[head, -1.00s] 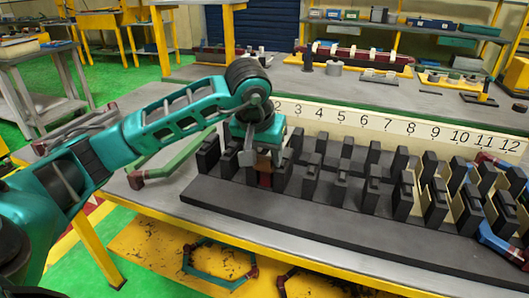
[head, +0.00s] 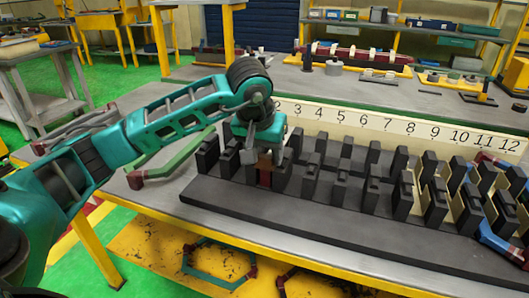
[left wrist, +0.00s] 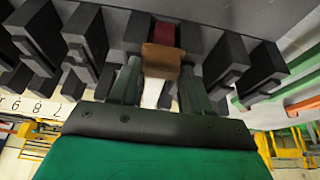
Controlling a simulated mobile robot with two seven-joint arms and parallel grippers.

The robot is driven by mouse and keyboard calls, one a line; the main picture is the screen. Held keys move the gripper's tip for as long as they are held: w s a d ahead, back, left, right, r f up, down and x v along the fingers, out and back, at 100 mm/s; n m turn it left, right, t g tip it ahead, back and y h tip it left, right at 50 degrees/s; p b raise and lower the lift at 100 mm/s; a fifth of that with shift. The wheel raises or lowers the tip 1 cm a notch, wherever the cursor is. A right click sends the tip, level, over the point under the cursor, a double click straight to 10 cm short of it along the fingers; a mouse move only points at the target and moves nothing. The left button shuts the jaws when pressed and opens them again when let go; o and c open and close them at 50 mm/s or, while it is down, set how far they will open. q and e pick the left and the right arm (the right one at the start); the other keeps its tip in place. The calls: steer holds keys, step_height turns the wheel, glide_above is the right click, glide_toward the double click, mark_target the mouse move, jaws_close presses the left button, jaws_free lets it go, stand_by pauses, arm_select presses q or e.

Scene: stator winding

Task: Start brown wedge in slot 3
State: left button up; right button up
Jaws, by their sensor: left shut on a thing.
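My left gripper (head: 265,155) is shut on the brown wedge (left wrist: 161,61), between two black uprights of the slotted black fixture (head: 330,233). The brown wedge also shows in the head view (head: 264,160). A dark red piece (left wrist: 166,35) sits right by the wedge's far end in the left wrist view, and below the wedge in the head view (head: 264,178). I cannot tell how deep the wedge is in the slot. My arm hides the low numbers on the white label strip (head: 395,124), so the slot's number cannot be read. My right gripper is not in view.
More black uprights (head: 342,185) stand close along the fixture on the right, and several slots at the right end hold cream pieces (head: 449,205). A green bar (head: 178,155) lies left of the fixture. A blue part (head: 497,240) lies at the right end.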

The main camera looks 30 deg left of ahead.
arm_select(q)
steer(key=shift+w, duration=0.1)
steer(key=o, duration=1.1)
steer(key=shift+o, duration=0.2)
steer(key=p+v, duration=0.1)
steer(key=v, duration=1.2)
